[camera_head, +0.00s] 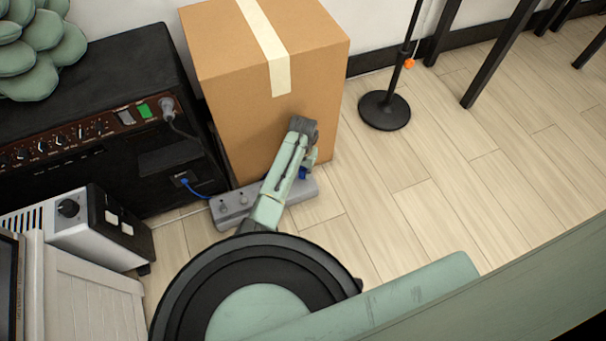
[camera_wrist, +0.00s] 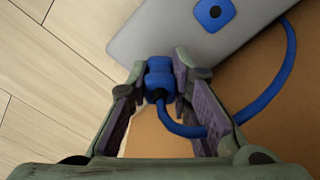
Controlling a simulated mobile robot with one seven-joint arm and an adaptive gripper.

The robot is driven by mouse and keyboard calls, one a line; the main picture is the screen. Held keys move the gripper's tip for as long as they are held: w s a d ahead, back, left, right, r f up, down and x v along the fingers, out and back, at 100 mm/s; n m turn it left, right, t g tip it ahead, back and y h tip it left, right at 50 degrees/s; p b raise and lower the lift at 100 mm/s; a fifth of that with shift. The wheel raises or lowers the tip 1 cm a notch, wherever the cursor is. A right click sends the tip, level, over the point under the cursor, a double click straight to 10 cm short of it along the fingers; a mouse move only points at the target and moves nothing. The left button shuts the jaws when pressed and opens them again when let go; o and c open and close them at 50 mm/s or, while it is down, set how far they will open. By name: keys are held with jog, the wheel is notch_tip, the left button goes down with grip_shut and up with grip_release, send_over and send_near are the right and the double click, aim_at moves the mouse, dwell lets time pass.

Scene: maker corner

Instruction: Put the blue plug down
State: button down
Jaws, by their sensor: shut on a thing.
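The blue plug (camera_wrist: 158,82) is between the two fingers of my gripper (camera_wrist: 160,72) in the wrist view, with a blue cable (camera_wrist: 180,128) curving away from it to the right. The plug overlaps the edge of the grey power strip (camera_wrist: 160,42); I cannot tell if they touch. A blue square with a dark centre (camera_wrist: 215,12) shows on the strip. In the head view, a bit of blue plug (camera_head: 303,173) shows below my gripper (camera_head: 309,160), by the right end of the power strip (camera_head: 233,206). My arm hides part of the strip.
A tall cardboard box (camera_head: 265,80) stands right behind the strip. A black amplifier (camera_head: 90,120) is at left, with a blue cable (camera_head: 195,190) at its socket. A stand with a round base (camera_head: 384,111) is at right. The wooden floor (camera_head: 400,225) there is clear.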

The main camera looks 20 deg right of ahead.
aim_at(303, 170)
jog(key=shift+f+b, duration=0.35)
jog(key=shift+f, duration=0.45)
jog(key=shift+f, duration=0.65)
jog(key=c, duration=1.5)
grip_release()
jog(key=shift+o, duration=0.2)
jog(key=shift+r, duration=0.1)
notch_tip(303, 170, up, 13)
jog(key=p, duration=0.3)
jog(key=shift+r, duration=0.1)
